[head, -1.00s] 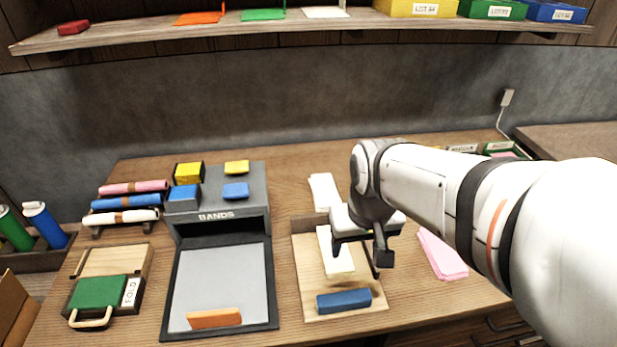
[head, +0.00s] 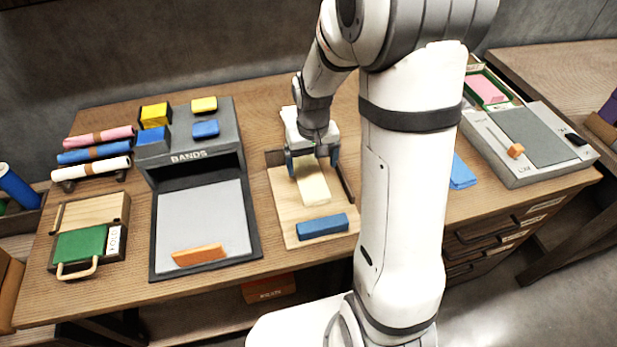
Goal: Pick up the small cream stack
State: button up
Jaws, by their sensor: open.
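The small cream stack (head: 313,185) lies lengthwise on a wooden board (head: 285,205) with raised edges, behind a blue block (head: 322,227). My gripper (head: 313,164) is over the far end of the stack, pointing down, with its blue-grey fingers apart, one on each side of the stack. I cannot tell how far above the board the fingertips are, or whether they touch the stack. The far end of the stack is hidden under the gripper.
Left of the board stands the grey BANDS station (head: 205,185) with an orange block (head: 198,254). Further left are a green-lidded FOLD box (head: 80,244) and rolls on a rack (head: 95,158). My arm hides the bench right of the board; a blue stack (head: 462,173) shows beyond it.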

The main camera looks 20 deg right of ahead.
aim_at(310, 177)
jog(key=f, duration=0.5)
jog(key=shift+w+a+f, duration=0.1)
jog(key=shift+w+a, duration=0.05)
jog(key=shift+w, duration=0.1)
jog(key=c, duration=1.1)
